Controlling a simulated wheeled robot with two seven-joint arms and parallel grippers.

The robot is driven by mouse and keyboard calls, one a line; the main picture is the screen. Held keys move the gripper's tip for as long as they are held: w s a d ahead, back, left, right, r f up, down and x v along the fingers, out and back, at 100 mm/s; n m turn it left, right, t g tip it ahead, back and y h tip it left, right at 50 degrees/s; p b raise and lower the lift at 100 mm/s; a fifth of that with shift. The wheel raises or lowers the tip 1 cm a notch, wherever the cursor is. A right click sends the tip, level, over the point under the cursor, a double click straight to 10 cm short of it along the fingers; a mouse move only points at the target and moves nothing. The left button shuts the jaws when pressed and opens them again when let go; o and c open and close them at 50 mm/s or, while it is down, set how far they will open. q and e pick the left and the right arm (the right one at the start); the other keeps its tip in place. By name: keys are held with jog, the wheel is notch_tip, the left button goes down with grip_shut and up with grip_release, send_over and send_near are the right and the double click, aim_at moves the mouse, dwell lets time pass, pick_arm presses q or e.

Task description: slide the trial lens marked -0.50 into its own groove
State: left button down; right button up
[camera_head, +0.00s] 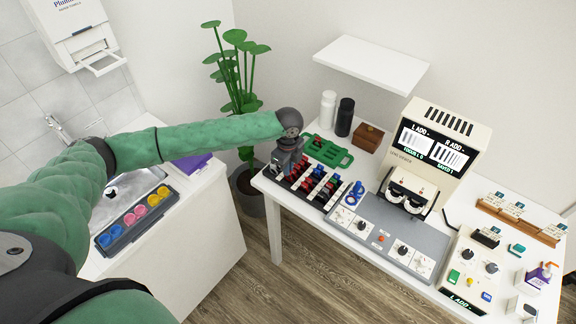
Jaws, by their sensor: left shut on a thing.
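My left gripper (287,163) is at the left rear part of the lens rack (290,189) on the white table. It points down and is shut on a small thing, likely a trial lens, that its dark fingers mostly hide. I cannot tell whether the held thing touches the rack. My right gripper is not in view.
A green tray (328,152) lies behind the rack. White (327,110) and black (344,117) bottles and a brown box (367,138) stand behind. A blue ringed item (354,193), grey console (385,236) and cream display machine (434,153) are to the right.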

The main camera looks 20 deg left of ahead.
pick_arm(q)
jog(key=shift+f, duration=0.4)
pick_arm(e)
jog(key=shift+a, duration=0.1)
pick_arm(q)
jog(key=shift+f, duration=0.1)
jog(key=shift+f, duration=0.4)
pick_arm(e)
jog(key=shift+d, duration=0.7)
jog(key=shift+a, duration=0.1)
pick_arm(q)
jog(key=c, duration=1.5)
grip_release()
jog(key=shift+c, duration=0.2)
jog(key=shift+o, duration=0.2)
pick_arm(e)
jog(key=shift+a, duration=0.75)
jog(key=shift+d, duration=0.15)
